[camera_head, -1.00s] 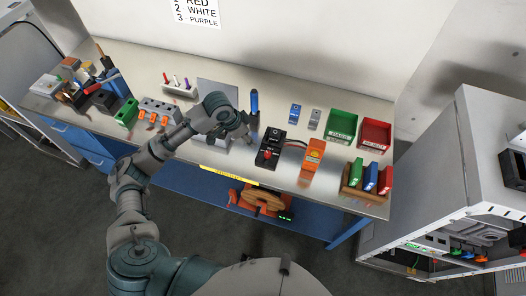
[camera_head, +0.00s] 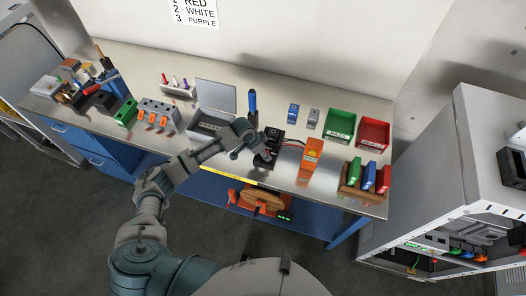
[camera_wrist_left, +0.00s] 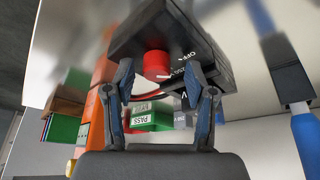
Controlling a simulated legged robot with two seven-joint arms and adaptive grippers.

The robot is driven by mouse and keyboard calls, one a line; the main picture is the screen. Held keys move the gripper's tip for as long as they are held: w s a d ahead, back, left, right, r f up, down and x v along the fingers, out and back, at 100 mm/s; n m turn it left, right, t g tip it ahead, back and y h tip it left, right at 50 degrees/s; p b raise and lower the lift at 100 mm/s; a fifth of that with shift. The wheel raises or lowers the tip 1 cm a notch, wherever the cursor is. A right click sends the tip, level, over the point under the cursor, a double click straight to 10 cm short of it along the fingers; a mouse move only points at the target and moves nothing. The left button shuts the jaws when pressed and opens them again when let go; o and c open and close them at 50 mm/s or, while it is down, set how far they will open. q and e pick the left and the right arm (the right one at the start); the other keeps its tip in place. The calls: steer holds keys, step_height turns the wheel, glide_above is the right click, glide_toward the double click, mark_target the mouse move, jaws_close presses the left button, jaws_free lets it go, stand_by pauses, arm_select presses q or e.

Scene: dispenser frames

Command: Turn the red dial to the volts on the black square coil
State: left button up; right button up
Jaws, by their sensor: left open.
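The red dial (camera_wrist_left: 157,65) sits on the face of a black box (camera_wrist_left: 180,35) with white markings, among them "OFF" and "V". In the head view the black box (camera_head: 272,136) stands mid-bench, and my gripper covers its dial. My left gripper (camera_head: 261,152) is at the box's front side. In the left wrist view its open fingers (camera_wrist_left: 160,75) stand on either side of the dial; I cannot tell whether they touch it. Which setting the dial points to is not clear. I cannot make out a separate black square coil. My right gripper is not in view.
An orange device (camera_head: 312,157) stands right of the box, with wires between them. A blue-handled tool (camera_head: 253,103) stands upright behind. Green (camera_head: 341,125) and red bins (camera_head: 374,133) and a wooden rack (camera_head: 352,190) of coloured blocks are farther right.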

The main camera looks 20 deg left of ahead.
arm_select(q)
steer(key=shift+d+f, duration=0.1)
steer(key=shift+d, duration=0.6)
steer(key=shift+a+f, duration=0.1)
steer(key=shift+a, duration=0.35)
steer(key=c, duration=0.8)
steer(key=shift+w+a, duration=0.1)
steer(key=shift+a, duration=0.15)
jaws_close()
steer(key=shift+d+m, duration=0.3)
steer(key=shift+m, duration=0.2)
steer(key=shift+a+m+g+p, duration=0.1)
steer(key=shift+m+g+p, duration=0.25)
steer(key=shift+m+g, duration=0.2)
steer(key=shift+m+g+h, duration=0.35)
steer(key=shift+m+h, duration=0.05)
steer(key=shift+m, duration=0.85)
steer(key=m+g+b, duration=0.1)
steer(key=m, duration=0.2)
steer(key=shift+w+b, duration=0.1)
steer(key=shift+b, duration=0.2)
steer(key=shift+m, duration=0.6)
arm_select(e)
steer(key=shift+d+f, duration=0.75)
arm_select(q)
steer(key=shift+g, duration=0.3)
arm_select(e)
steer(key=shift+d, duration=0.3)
